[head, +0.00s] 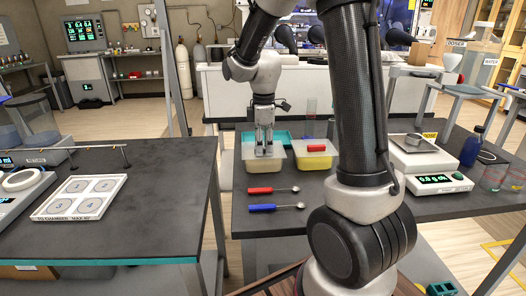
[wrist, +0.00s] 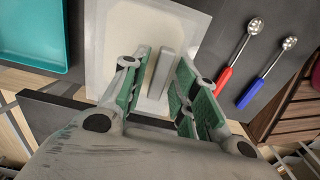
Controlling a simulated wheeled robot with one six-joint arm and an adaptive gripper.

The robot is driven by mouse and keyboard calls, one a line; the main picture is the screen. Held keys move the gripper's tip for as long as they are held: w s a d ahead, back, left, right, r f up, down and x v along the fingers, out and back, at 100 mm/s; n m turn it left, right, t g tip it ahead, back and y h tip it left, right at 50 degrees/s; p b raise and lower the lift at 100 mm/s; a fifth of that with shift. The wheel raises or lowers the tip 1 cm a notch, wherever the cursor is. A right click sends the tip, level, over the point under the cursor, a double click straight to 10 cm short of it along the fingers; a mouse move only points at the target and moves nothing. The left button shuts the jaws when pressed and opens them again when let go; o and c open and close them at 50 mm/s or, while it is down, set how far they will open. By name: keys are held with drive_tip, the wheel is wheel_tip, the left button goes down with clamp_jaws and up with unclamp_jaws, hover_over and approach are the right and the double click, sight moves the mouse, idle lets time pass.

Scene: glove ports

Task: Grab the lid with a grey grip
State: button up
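The lid with a grey grip shows in the wrist view as a pale rectangular lid (wrist: 118,45) with a grey bar grip (wrist: 161,72) standing on it. In the head view this lid (head: 249,151) covers the left of two pale yellow tubs. My gripper (head: 264,153) is right above it, pointing down. In the wrist view my gripper (wrist: 163,80) is open, its green-padded fingers on either side of the grey grip. Gaps show between the pads and the grip. The second tub's lid has a red grip (head: 316,148).
A teal tray (head: 284,138) lies behind the tubs. A red-handled spoon (head: 262,190) and a blue-handled spoon (head: 264,208) lie in front. Scales (head: 436,180) and a blue bottle (head: 471,148) stand at the right. The left table holds a numbered white tray (head: 80,198).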

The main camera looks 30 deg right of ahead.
clamp_jaws()
